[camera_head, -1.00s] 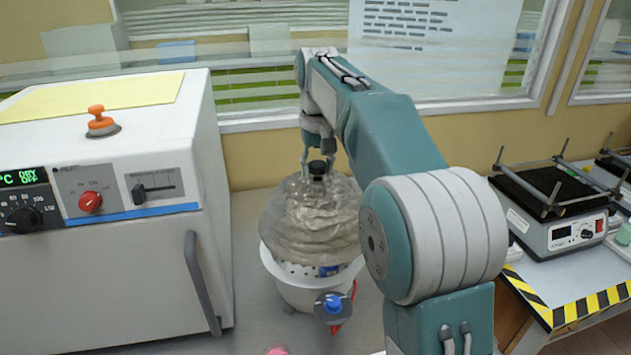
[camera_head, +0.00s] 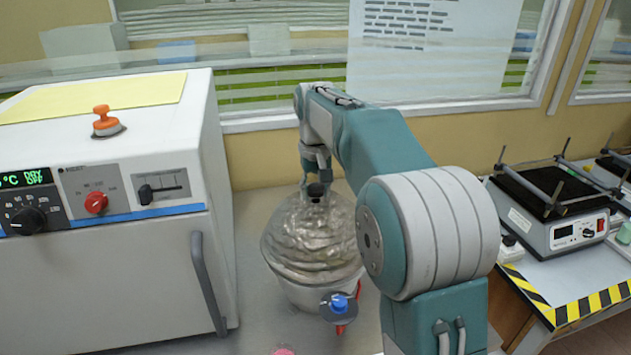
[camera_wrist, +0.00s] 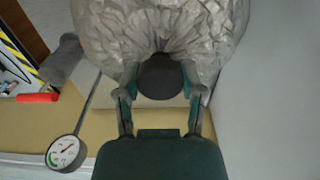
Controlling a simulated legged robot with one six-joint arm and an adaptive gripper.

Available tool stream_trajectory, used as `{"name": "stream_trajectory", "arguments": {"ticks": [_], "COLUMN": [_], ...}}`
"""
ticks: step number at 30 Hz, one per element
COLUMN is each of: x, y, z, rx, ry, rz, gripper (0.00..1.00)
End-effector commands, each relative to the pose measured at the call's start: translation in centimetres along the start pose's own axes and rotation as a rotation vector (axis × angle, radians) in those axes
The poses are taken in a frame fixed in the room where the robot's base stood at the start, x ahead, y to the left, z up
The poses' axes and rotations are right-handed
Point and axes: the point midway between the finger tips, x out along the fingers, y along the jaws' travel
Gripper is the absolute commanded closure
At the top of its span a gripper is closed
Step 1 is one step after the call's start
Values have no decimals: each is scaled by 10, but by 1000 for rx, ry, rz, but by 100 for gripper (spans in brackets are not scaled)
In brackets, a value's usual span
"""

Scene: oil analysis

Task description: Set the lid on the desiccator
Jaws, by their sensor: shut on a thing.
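The lid (camera_head: 308,235) is a crinkled, see-through grey dome with a black knob (camera_head: 316,190) on top. It rests over the white desiccator bowl (camera_head: 303,294), and its lower edge appears to meet the bowl's rim. The far side of the rim is hidden. A blue-capped valve (camera_head: 339,303) is on the bowl's front right. My gripper (camera_head: 315,184) is above the lid, shut on its knob. The wrist view shows both fingers (camera_wrist: 160,92) either side of the black knob, with the crinkled dome (camera_wrist: 110,45) beyond.
A white oven (camera_head: 110,270) stands close on the left. The wall and window are behind. The wrist view shows a round gauge (camera_wrist: 66,152) and a red tube end (camera_wrist: 37,98) at left.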

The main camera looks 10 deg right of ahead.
Motion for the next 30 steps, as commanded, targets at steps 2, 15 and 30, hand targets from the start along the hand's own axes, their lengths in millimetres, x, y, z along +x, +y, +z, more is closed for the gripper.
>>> {"name": "stream_trajectory", "arguments": {"ticks": [2, 15, 30], "x": [2, 4, 11], "y": [2, 0, 0], "z": [0, 0, 0], "rx": [1, 1, 1], "ry": [2, 2, 2], "rz": [-1, 1, 1], "gripper": [100, 100, 100]}}
